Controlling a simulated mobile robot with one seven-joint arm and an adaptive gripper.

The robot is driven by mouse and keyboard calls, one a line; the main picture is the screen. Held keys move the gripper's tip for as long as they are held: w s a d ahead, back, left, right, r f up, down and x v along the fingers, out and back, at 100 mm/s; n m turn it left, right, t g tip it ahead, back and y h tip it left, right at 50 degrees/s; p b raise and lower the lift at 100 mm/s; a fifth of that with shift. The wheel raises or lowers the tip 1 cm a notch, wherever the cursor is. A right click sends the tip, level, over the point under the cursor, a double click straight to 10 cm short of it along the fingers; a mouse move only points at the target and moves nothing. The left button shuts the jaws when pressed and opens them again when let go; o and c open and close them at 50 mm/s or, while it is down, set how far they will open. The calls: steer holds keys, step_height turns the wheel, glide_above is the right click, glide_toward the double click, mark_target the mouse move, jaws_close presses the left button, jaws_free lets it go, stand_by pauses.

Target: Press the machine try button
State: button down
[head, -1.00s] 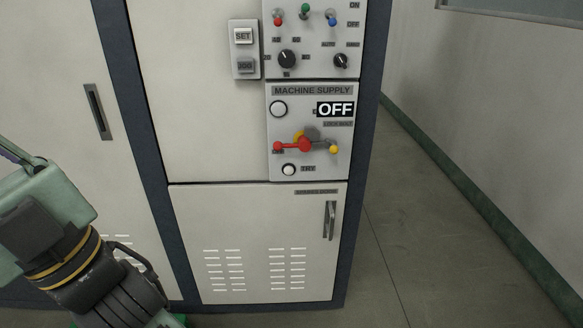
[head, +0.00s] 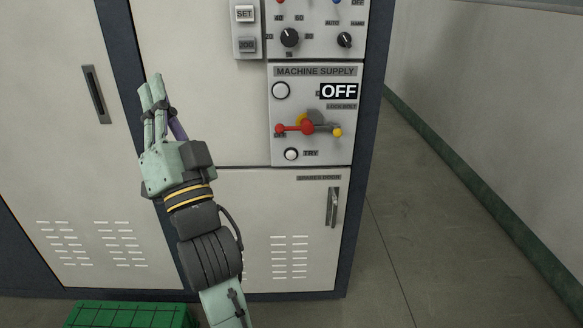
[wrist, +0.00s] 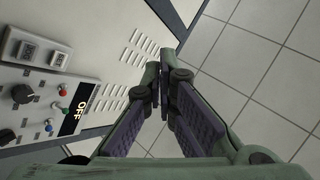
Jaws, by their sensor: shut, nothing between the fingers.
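The TRY button (head: 291,154) is a small round white button low on the machine supply panel (head: 345,152), with the TRY label to its right. A red lever (head: 306,128) with a yellow part sits just above it, beside the OFF display (head: 338,91). My gripper (head: 152,82) is shut and empty, up and to the left of the TRY button and apart from it. In the wrist view the gripper's fingertips (wrist: 158,68) are close together. I cannot make out the TRY button in the wrist view.
A SET button box (head: 245,30) and dark knobs (head: 289,38) are above. A door handle (head: 332,207) is below right. A green crate (head: 130,315) is on the floor. Floor at right is clear.

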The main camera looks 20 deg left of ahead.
steer(key=w+d+f+m+h+b, duration=0.1)
steer(key=w+d+f+m+h, duration=0.3)
steer(key=f, duration=0.5)
steer(key=w+d+f+m+h+b, duration=0.1)
steer(key=w+d+f+m+h, duration=0.4)
steer(key=w+f, duration=0.4)
steer(key=w+d+f+m+g+h+b, duration=0.1)
steer(key=w+d+f+m+h, duration=0.4)
steer(key=f, duration=0.5)
steer(key=shift+w+d+m, duration=0.5)
steer(key=shift+w+m, duration=0.25)
steer(key=shift+m, duration=0.45)
steer(key=p, duration=0.3)
glide_toward(291, 154)
steer(key=x, duration=0.7)
